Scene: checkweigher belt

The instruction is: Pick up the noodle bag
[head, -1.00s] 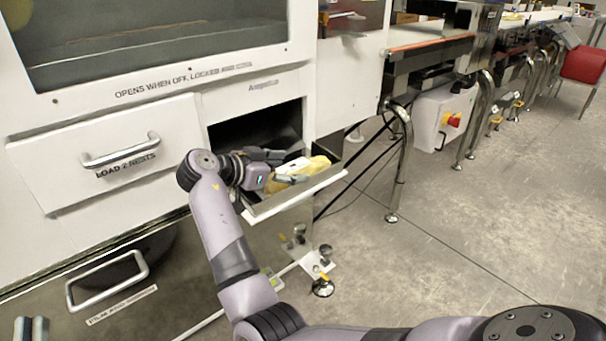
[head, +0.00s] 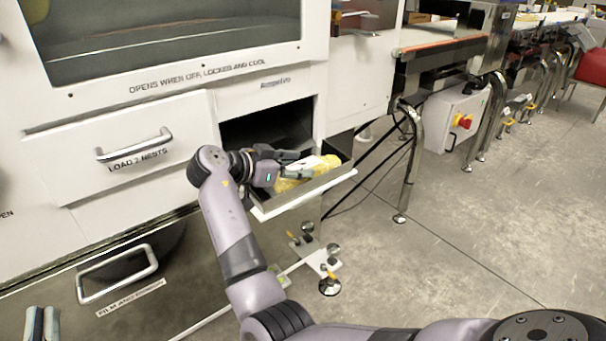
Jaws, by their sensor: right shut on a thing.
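The noodle bag (head: 311,173) is yellow with a white patch and lies at the open metal chute tray in the middle of the head view. My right gripper (head: 290,166) reaches in from the left side of the tray and is shut on the bag, its fingers partly covering it. I cannot tell whether the bag touches the tray floor. My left gripper (head: 42,324) shows only as two upright grey fingers at the bottom left corner, close together and empty, far from the bag.
The tray (head: 310,191) juts out of a dark opening (head: 268,128) in the white machine, with side walls near my gripper. A drawer with a handle (head: 134,146) is to the left. Conveyor legs (head: 411,165) stand to the right.

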